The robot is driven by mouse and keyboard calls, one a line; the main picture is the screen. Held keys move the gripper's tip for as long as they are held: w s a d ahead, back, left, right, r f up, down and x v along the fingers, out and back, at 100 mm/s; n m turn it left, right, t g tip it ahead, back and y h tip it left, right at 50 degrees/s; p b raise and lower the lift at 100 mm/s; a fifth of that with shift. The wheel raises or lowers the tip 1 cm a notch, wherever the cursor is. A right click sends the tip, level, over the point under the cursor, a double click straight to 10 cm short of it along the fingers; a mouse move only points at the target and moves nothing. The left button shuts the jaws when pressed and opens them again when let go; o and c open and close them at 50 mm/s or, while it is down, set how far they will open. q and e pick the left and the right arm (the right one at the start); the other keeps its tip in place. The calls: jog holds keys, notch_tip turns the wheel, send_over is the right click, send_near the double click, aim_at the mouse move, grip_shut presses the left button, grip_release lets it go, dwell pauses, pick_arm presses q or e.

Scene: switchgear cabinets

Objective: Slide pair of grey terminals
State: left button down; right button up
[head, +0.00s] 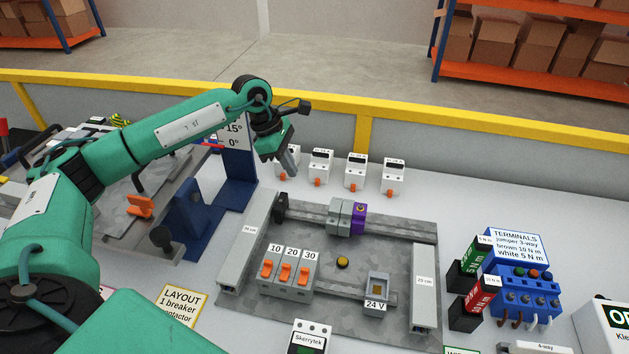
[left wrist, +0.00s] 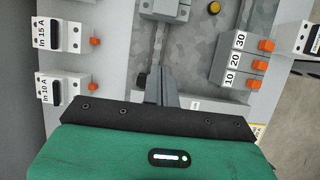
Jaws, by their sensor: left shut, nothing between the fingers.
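The pair of grey terminals (head: 339,216) sits on the upper rail (head: 400,228) of the grey mounting plate, directly left of a purple terminal (head: 358,219). A black end piece (head: 281,206) is on the same rail at its left end, with bare rail between. My left gripper (head: 291,160) is above and behind the rail's left end, apart from the terminals, and looks shut and empty. In the left wrist view its closed fingers (left wrist: 160,86) point toward the plate, and grey blocks (left wrist: 165,8) show at the top edge. My right gripper is not in view.
Several white breakers (head: 355,172) stand behind the plate. Three breakers marked 10, 20, 30 (head: 287,272) and a 24 V block (head: 377,291) sit on the lower rail. Grey ducts (head: 425,288) flank the plate. A blue stand (head: 236,165) is at left.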

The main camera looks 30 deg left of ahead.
aim_at(341, 214)
pick_arm(q)
jog(key=p+x, duration=0.4)
jog(key=x, duration=0.6)
jog(key=shift+s, duration=0.1)
jog(key=shift+w+d+p, duration=0.15)
jog(key=shift+d+p, duration=0.25)
jog(key=shift+d, duration=0.15)
jog(key=shift+w+d+p, duration=0.2)
jog(key=shift+d+p, duration=0.15)
jog(key=shift+d, duration=0.2)
jog(key=shift+w+d+f+p, duration=0.1)
jog(key=shift+d+p, duration=0.1)
jog(key=shift+d, duration=0.15)
jog(key=shift+w+d+f+p, duration=0.1)
jog(key=shift+d+p, duration=0.05)
jog(key=shift+d, duration=0.2)
